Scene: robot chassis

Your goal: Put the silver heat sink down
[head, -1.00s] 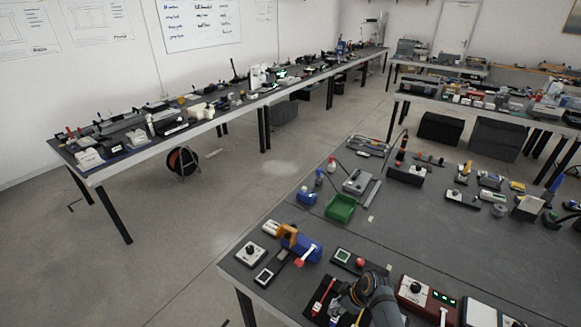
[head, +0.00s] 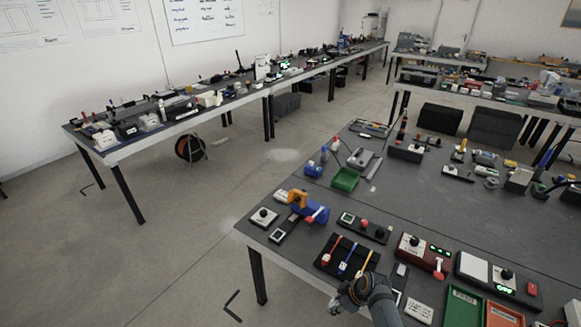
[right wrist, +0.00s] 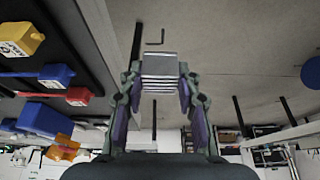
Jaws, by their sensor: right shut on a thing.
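The silver heat sink (right wrist: 161,72) is a ribbed block between the fingertips of my right gripper (right wrist: 160,84) in the right wrist view. The gripper is shut on it from both sides. In the head view my right gripper (head: 338,304) is at the near edge of the dark workbench (head: 285,190), in front of the black tool mat (head: 328,262). The heat sink is too small and covered to make out clearly there. The right wrist view shows floor behind the heat sink, with the bench to the left. My left gripper is not in view.
The black mat carries red, blue and yellow-handled tools. A red box with a green display (head: 420,254) and a green bin (head: 463,305) stand to the right. A blue and orange tool (head: 308,208) lies left. The bench middle (head: 400,200) has bare room.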

